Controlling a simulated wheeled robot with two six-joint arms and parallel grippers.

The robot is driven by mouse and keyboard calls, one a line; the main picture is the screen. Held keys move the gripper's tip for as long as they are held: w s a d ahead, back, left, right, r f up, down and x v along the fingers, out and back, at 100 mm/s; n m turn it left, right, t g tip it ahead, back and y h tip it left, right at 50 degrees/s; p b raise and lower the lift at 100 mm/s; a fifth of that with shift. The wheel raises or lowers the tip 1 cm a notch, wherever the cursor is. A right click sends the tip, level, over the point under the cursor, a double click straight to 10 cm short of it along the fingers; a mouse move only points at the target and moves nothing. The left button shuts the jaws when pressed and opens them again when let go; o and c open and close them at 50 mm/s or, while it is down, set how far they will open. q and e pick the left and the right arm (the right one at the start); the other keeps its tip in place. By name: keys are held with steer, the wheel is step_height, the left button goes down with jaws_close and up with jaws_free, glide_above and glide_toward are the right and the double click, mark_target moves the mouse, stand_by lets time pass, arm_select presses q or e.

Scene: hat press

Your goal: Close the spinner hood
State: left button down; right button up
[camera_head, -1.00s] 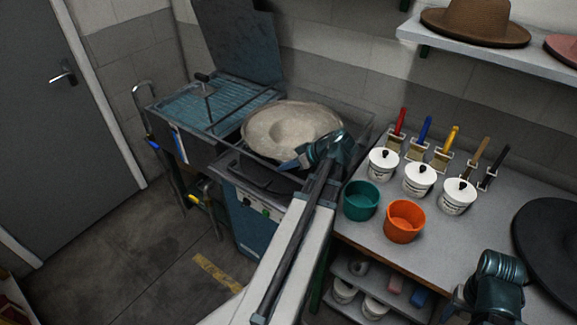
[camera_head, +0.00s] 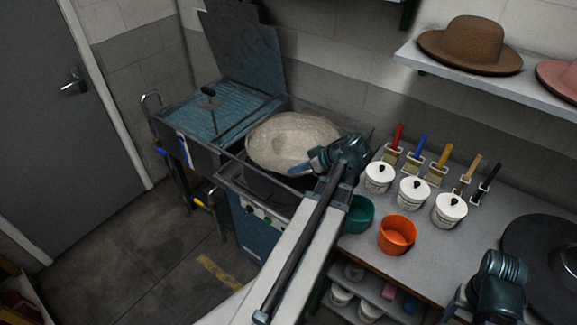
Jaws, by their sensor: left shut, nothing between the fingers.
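A blue spinner machine (camera_head: 262,233) stands left of centre, with a pale felt hat (camera_head: 283,138) in its top right part. Thin dark edges of a see-through cover run around the hat. A tall dark panel (camera_head: 243,50) stands upright at the back of the machine. I cannot tell for certain which of these is the hood. My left gripper (camera_head: 303,167) is shut and empty at the hat's front right side in the picture; I cannot tell if it touches anything. My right gripper (camera_head: 455,304) is partly cut off at the lower right, its jaws unclear.
A workbench on the right holds white lidded pots (camera_head: 414,192), an orange cup (camera_head: 397,236), a green cup (camera_head: 360,213), several brushes and a black disc (camera_head: 545,250). A shelf (camera_head: 480,75) with hats hangs above.

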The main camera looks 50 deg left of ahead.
arm_select(q)
steer(key=shift+p+v, duration=1.05)
steer(key=shift+v, duration=1.25)
arm_select(e)
steer(key=shift+r, duration=1.55)
arm_select(q)
steer(key=shift+s, duration=0.15)
steer(key=w+d+f+m+t+h+b, duration=0.1)
steer(key=d+f+m, duration=0.25)
steer(key=d, duration=0.45)
steer(key=w+d+f+m+t+h+b, duration=0.1)
steer(key=w+d+f+m+h, duration=0.1)
steer(key=d+m, duration=0.4)
steer(key=w+d+f+m+t+h+b, duration=0.1)
steer(key=d+f+m, duration=0.2)
steer(key=d, duration=0.6)
steer(key=s+d+f+m+h+b, duration=0.1)
steer(key=s+d+m+h, duration=0.1)
steer(key=d+m, duration=0.3)
steer(key=s+d+f+m+h+b, duration=0.1)
steer(key=d+m, duration=0.5)
steer(key=d, duration=0.7)
steer(key=shift+s+d+f+h, duration=0.25)
steer(key=shift+s+f+h, duration=0.15)
steer(key=shift+s+f, duration=0.25)
arm_select(e)
step_height(320, 180, down, 5)
steer(key=shift+r, duration=0.1)
